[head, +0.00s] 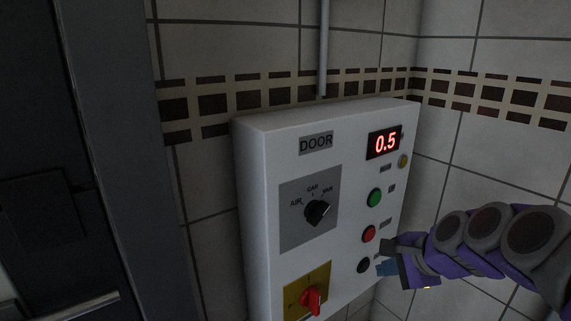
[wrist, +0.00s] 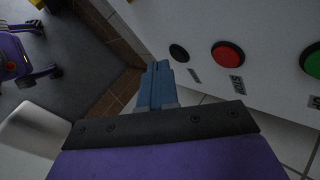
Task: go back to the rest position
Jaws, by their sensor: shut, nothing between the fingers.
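My gripper (head: 387,268) is at the lower right of the head view, at the end of my purple and grey arm. Its blue fingers are together and empty. They are close to the black button (head: 363,265) on the white control box (head: 262,215); I cannot tell from the head view whether they touch it. In the wrist view the shut blue fingers (wrist: 158,85) point up toward the box, just left of and below the black button (wrist: 179,53), with a gap in the picture.
The box carries a red button (head: 369,234), a green button (head: 375,197), a display (head: 384,142) reading 0.5, a black selector knob (head: 318,210) and a red switch (head: 311,299) on yellow. A dark door (head: 40,130) with a handle (head: 75,305) is at left. Tiled walls meet behind the box.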

